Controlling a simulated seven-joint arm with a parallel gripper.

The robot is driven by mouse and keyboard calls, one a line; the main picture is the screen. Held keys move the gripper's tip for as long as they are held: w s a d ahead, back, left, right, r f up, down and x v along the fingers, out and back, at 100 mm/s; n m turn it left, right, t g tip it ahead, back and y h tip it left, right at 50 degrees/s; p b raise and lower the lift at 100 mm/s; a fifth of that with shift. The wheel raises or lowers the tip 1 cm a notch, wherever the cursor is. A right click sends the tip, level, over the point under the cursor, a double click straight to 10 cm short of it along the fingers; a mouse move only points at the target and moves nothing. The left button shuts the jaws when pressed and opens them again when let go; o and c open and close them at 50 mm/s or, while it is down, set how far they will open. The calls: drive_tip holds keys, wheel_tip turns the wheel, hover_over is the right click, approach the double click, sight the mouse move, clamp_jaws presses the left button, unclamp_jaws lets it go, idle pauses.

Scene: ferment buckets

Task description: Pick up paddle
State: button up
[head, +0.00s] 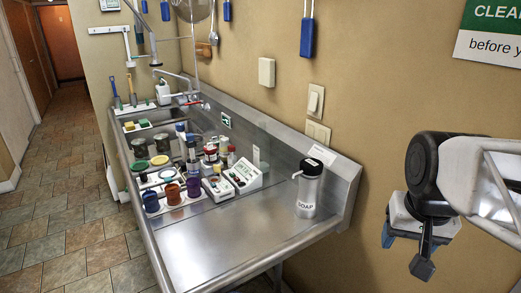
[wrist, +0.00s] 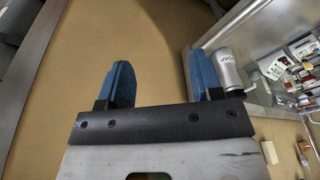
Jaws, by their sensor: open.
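My gripper (wrist: 163,85) is open and empty, with its two blue fingers spread apart in the wrist view. In the head view my gripper (head: 405,240) is at the right, in front of the tan wall and well away from the sink counter. I cannot tell for sure which thing is the paddle. Blue-handled tools hang on the wall at the top of the head view, the nearest being a blue-handled tool (head: 307,37) whose upper end is cut off by the frame. None of them is near my fingers.
A steel counter (head: 190,245) holds several jars, cups and small instruments on its left part. A soap dispenser (head: 310,188) stands at its right end and shows beside the right finger in the wrist view (wrist: 226,69). The counter's front right is clear.

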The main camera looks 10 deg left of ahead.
drive_tip(key=w+a+r+m, duration=0.1)
drive_tip(key=w+a+r, duration=0.25)
drive_tip(key=w, duration=0.65)
drive_tip(key=w+a+r+m, duration=0.1)
drive_tip(key=w+a+r, duration=0.25)
drive_tip(key=w, duration=0.55)
drive_tip(key=m+g, duration=0.2)
drive_tip(key=m, duration=0.4)
hover_over(231, 146)
drive_tip(key=f, duration=1.7)
drive_tip(key=shift+s+d+f, duration=0.1)
drive_tip(key=shift+d+f, duration=0.2)
drive_tip(key=shift+a+f, duration=0.25)
drive_tip(key=shift+a, duration=0.1)
drive_tip(key=shift+f, duration=1.3)
